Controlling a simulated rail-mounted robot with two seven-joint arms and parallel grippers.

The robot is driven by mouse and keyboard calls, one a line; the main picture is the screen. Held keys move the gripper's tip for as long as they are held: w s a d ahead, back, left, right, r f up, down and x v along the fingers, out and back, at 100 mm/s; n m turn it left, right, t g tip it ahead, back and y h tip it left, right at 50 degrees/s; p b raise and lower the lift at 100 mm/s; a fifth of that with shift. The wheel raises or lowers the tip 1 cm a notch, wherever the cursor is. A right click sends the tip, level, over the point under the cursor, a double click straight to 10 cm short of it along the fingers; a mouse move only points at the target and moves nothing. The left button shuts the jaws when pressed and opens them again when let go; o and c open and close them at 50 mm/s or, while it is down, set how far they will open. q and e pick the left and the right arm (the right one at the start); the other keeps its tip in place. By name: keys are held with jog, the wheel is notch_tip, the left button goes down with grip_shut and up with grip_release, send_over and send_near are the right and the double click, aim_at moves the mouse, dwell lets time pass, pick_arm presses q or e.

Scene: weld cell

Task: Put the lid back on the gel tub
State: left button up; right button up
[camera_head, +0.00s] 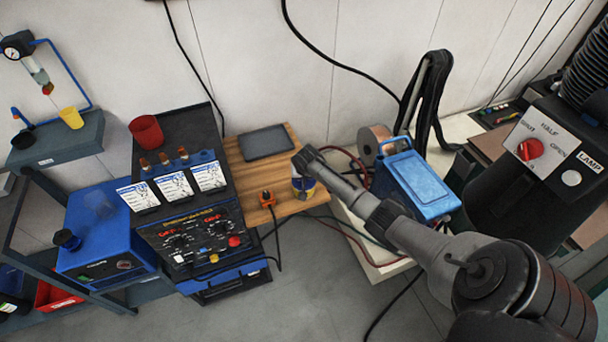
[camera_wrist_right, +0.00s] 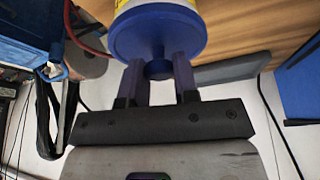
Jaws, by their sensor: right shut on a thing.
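The gel tub (camera_head: 303,188), white with a yellow and blue label, stands on the wooden shelf board near its right end. Its side also shows at the top of the right wrist view (camera_wrist_right: 143,4). My right gripper (camera_head: 304,170) reaches in from the right, over the tub. In the right wrist view its fingers (camera_wrist_right: 159,75) are shut on the small knob of the round blue lid (camera_wrist_right: 150,35). The lid lies over the tub's top, against it or very close; I cannot tell whether it is fully seated. My left gripper is not in view.
A dark tablet (camera_head: 266,143) lies on the wooden board (camera_head: 284,204) behind the tub. An orange plug-like item (camera_head: 267,198) stands left of it. A blue box (camera_head: 418,184) and wire spool (camera_head: 375,144) are to the right. The control panel (camera_head: 195,240) is at left.

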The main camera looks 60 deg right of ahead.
jog(key=o, duration=1.5)
jog(key=shift+c, duration=0.2)
jog(key=shift+r, duration=0.1)
jog(key=shift+r+p, duration=0.7)
jog(key=shift+p, duration=0.15)
notch_tip(320, 180, up, 3)
jog(key=p, duration=0.4)
jog(key=shift+r, duration=0.15)
jog(key=shift+r+p, duration=1.1)
jog(key=shift+p, duration=0.1)
